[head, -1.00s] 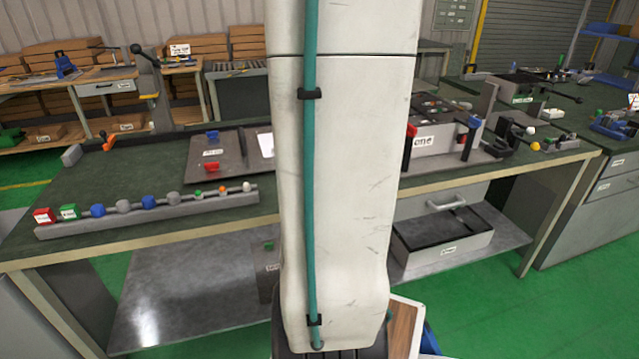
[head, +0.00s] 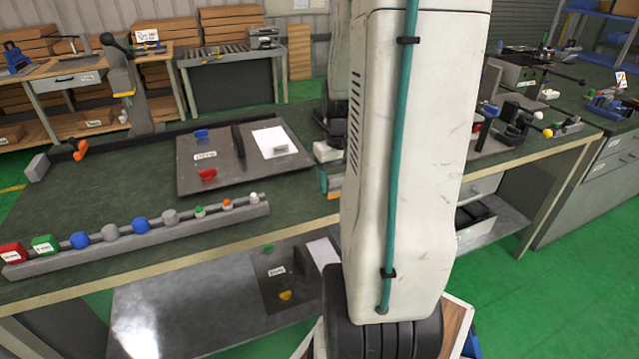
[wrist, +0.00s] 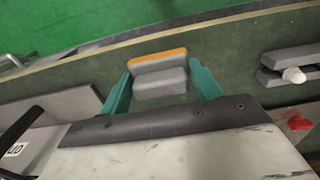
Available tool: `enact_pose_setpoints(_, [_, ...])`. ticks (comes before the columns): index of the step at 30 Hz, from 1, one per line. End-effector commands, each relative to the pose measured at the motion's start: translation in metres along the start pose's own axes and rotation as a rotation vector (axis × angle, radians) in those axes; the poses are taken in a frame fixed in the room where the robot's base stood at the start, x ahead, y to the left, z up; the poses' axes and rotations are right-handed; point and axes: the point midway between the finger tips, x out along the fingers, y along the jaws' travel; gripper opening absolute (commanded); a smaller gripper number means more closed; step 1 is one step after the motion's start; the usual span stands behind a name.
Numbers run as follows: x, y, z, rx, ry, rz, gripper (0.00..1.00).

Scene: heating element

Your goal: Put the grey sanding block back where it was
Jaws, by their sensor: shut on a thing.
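The sanding block (wrist: 160,75), grey with an orange layer along one long side, sits between the two teal fingers of my gripper (wrist: 162,84) in the wrist view. The fingers are shut on its two ends. In the head view the block (head: 335,183) shows beside a teal finger, left of my arm, near the front edge of the green bench (head: 110,185). My arm hides part of the gripper there. I cannot tell whether the block touches the bench top.
A dark board (head: 225,180) with a blue piece (head: 201,134), a red piece (head: 207,174), an upright dark handle (head: 238,139) and a white sheet (head: 270,138) lies left of the gripper. A grey rail (head: 165,232) with several coloured pieces runs along the front edge.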

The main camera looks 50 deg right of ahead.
Motion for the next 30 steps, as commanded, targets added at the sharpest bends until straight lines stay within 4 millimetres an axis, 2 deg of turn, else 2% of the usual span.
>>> enact_pose_setpoints(3, [0.003,-0.015,-0.028,-0.007,-0.001,0.0,0.34])
enact_pose_setpoints(9, [0.006,-0.027,-0.055,-0.003,-0.001,0.0,0.34])
enact_pose_setpoints(14, [0.011,-0.029,-0.059,-0.001,-0.002,0.0,0.34])
enact_pose_setpoints(21, [0.041,-0.028,-0.058,-0.001,-0.002,0.0,0.34])
enact_pose_setpoints(30, [0.043,-0.028,-0.058,-0.001,-0.001,0.0,0.34])
